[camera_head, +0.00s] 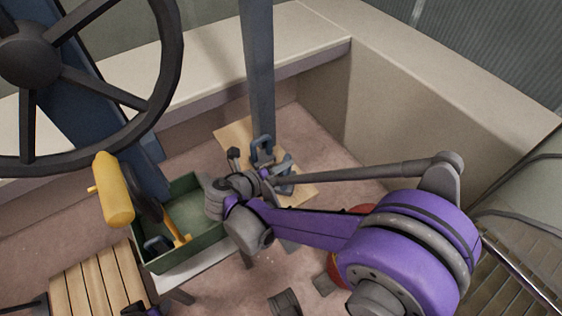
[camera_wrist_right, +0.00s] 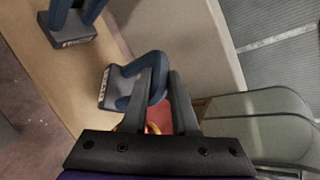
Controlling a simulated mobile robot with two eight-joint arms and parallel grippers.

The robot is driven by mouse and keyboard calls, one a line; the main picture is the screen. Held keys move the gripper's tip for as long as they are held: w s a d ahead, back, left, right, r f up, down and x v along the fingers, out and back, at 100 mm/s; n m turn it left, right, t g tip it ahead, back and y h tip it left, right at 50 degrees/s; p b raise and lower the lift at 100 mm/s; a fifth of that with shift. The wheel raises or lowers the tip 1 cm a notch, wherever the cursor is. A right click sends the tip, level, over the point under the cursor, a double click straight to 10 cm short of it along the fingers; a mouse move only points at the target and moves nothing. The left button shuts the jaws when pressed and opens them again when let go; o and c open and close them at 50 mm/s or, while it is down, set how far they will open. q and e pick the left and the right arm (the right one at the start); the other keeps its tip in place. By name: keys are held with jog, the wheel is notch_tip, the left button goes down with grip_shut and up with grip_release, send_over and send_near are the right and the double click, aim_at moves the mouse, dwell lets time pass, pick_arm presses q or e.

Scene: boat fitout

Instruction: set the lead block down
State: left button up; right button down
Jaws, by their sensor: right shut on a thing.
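My right gripper (camera_head: 268,180) is shut on the blue handle of a lead block (camera_head: 286,183). In the right wrist view the fingers (camera_wrist_right: 163,82) close on the blue loop, and the held block's grey body (camera_wrist_right: 115,90) shows to their left. The block is over or on a wooden board (camera_head: 233,133); I cannot tell whether it touches. A second lead block (camera_head: 262,152) with a blue handle stands on the board, also visible in the wrist view (camera_wrist_right: 72,28). A purple and dark part of my left arm shows at the bottom edge; its jaws are unclear.
A green crate (camera_head: 190,258) stands left of my right gripper, with a blue-handled thing (camera_head: 157,243) inside. A yellow cylinder (camera_head: 113,190), a steering wheel (camera_head: 160,90) and a slatted wooden top (camera_head: 100,280) are at left. A grey post (camera_head: 258,70) rises behind the board.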

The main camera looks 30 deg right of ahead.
aim_at(287, 190)
jog(key=shift+f+b, duration=0.5)
jog(key=shift+f, duration=1.25)
jog(key=c, duration=1.1)
grip_release()
jog(key=shift+f, duration=0.15)
jog(key=o, duration=0.4)
